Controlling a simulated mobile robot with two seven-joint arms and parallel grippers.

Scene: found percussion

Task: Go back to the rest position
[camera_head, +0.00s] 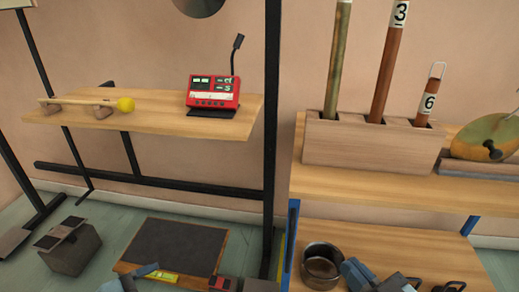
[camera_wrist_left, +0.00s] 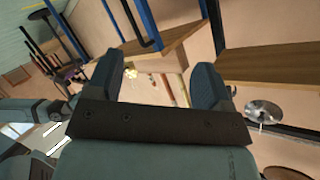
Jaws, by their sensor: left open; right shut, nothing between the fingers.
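My right gripper (camera_head: 374,276) shows as blue-grey parts at the bottom edge of the head view, right of centre. It is shut and empty, in front of the lower wooden shelf. In the left wrist view my left gripper (camera_wrist_left: 153,88) has its two dark blue fingers wide apart, with nothing held between them. In the head view only a small blue-grey part shows low on the left, over the front of the dark board. The rest of both arms is cut off by the frame.
A metal pot (camera_head: 322,266) stands on the lower shelf close to my right gripper. A red device (camera_head: 213,91) and a mallet with a yellow head (camera_head: 125,104) are on the left shelf (camera_head: 165,108). A wooden block (camera_head: 370,148) holds upright tubes. A dark board (camera_head: 175,246) lies below.

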